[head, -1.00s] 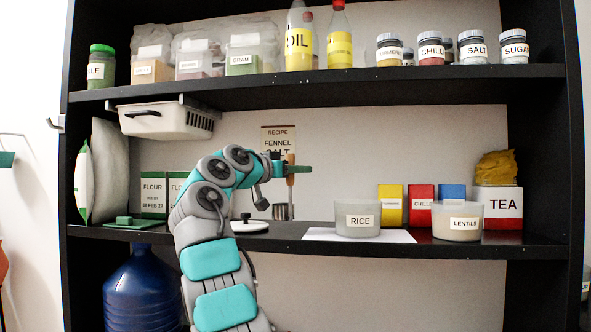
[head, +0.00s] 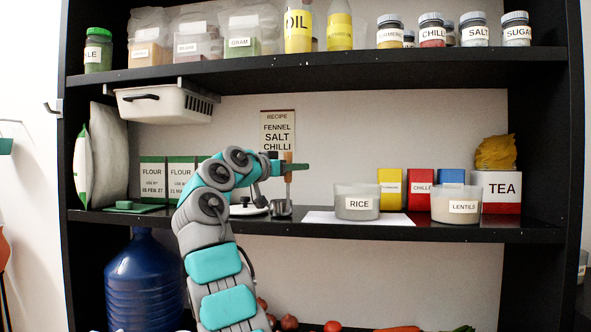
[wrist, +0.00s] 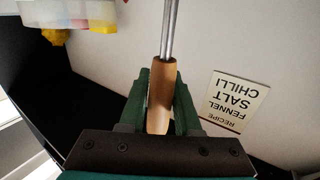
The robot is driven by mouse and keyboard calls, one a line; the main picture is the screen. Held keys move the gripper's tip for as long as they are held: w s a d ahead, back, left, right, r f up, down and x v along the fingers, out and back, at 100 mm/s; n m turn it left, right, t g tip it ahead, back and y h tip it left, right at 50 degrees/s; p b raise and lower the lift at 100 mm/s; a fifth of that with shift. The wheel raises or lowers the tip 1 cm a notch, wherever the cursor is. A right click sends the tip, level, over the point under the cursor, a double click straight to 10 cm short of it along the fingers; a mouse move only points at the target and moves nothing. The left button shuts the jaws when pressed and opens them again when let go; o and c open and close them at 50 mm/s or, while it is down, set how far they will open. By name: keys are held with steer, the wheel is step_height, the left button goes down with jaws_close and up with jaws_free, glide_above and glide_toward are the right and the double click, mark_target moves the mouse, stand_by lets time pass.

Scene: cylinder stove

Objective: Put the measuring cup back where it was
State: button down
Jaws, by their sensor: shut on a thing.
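The measuring cup (head: 281,208) is a small grey metal cup with a long metal shaft and a wooden handle, held upright. My gripper (head: 289,167) is shut on the wooden handle, with the cup hanging below. In the wrist view, the green jaws (wrist: 161,108) clasp the handle (wrist: 163,88) from both sides; the metal shaft runs out of the top edge and the cup is out of view. In the head view the cup shows just over the middle shelf (head: 300,228), beside a white lid. I cannot tell whether it touches the shelf.
A white round lid (head: 248,210) lies left of the cup. A white sheet (head: 318,216) and the rice bowl (head: 357,204) are to the right. The recipe card (head: 279,131) is on the back wall. Flour boxes (head: 153,172) stand left, behind my arm.

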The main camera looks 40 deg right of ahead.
steer(key=shift+f, duration=0.2)
steer(key=c, duration=0.6)
jaws_free()
steer(key=shift+r, duration=0.2)
steer(key=s+a+b, duration=0.2)
steer(key=a, duration=1)
steer(key=shift+b, duration=0.3)
steer(key=shift+s, duration=0.1)
